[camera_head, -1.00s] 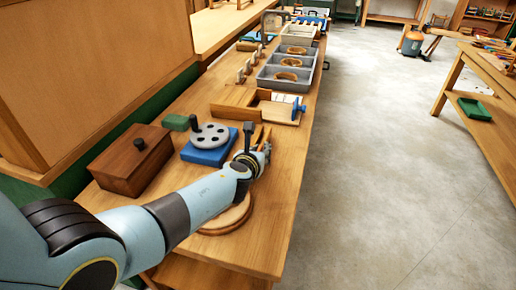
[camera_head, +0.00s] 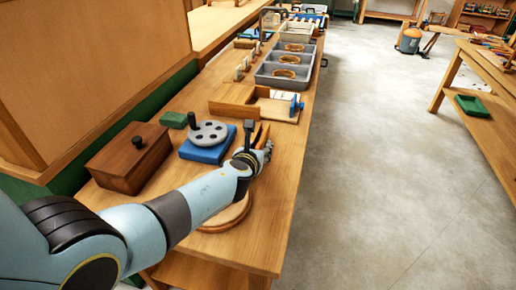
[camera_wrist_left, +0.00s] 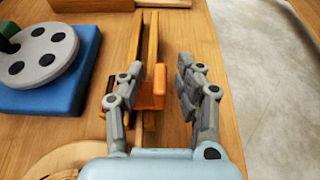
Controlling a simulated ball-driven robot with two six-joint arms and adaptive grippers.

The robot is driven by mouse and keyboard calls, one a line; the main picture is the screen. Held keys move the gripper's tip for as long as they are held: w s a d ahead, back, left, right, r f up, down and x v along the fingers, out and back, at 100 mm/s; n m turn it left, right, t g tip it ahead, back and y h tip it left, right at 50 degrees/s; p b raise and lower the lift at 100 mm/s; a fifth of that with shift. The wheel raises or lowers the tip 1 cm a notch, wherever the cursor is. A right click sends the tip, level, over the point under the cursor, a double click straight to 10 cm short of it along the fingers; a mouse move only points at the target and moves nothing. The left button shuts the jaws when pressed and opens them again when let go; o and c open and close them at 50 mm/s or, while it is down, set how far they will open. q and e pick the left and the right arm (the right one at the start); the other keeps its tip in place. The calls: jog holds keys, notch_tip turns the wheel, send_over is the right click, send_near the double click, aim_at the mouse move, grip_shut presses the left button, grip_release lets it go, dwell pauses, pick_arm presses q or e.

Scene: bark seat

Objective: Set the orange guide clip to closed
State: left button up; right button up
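The orange guide clip (camera_wrist_left: 152,88) sits on a pair of parallel wooden strips (camera_wrist_left: 147,40) in the left wrist view. My left gripper (camera_wrist_left: 158,88) is open, with one finger on each side of the clip. The left finger is close to the clip and overlaps its left side in the picture; I cannot tell if they touch. A clear gap lies between the clip and the right finger. In the head view my left gripper (camera_head: 266,150) is over the strips (camera_head: 261,134), and the clip cannot be made out there. My right gripper is not in view.
A blue block with a grey holed disc (camera_head: 208,133) stands left of the strips. A round wooden board (camera_head: 228,217) lies beneath my forearm. A brown box (camera_head: 130,158) is further left, and a wooden tray (camera_head: 270,103) is behind. The bench's right edge is close by.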

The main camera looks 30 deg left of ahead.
pick_arm(q)
jog(key=v, duration=1.2)
jog(key=shift+f, duration=0.1)
